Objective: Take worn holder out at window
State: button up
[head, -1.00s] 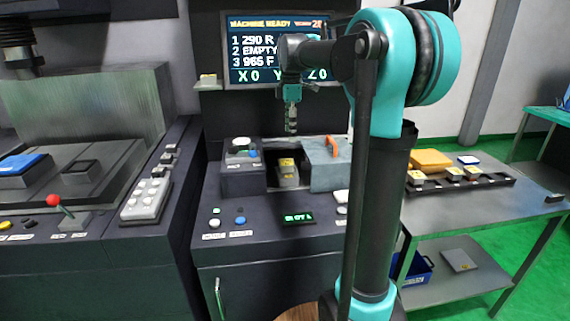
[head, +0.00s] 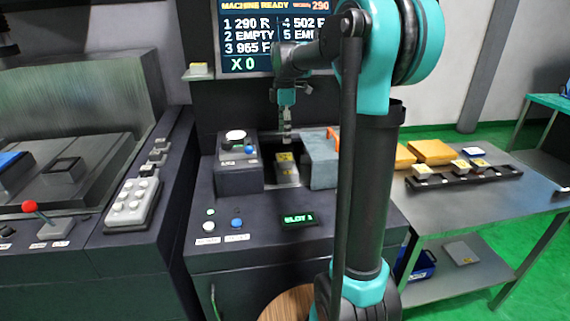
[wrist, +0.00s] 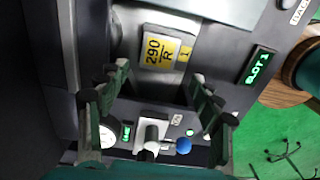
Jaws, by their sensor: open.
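The worn holder (head: 287,170) is a grey block with a yellow label, sitting in the window opening of the dark machine console. In the wrist view the holder (wrist: 168,52) reads "290 R", with a small yellow "1" tag beside it. My gripper (head: 286,138) points down just above the holder in the head view. In the wrist view its two fingers (wrist: 157,82) are spread apart, with nothing between them, and the holder lies beyond their tips. The grey window cover (head: 321,160) with an orange handle stands to the right of the opening. A green display (head: 298,219) reads "SLOT 1".
The screen (head: 262,40) says "MACHINE READY" and lists 290 R in slot 1. A box with a dial (head: 238,165) borders the opening on the left. Buttons (head: 236,223) sit in front. A side table on the right carries a rack (head: 465,177) with holders and yellow blocks (head: 431,151).

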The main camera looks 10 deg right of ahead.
aim_at(285, 157)
notch_tip(285, 157, down, 11)
jog(key=shift+r, duration=0.2)
dwell(0.4)
jog(key=shift+c, duration=0.6)
jog(key=c, duration=1.2)
jog(key=shift+o, duration=0.2)
jog(key=shift+r, duration=0.1)
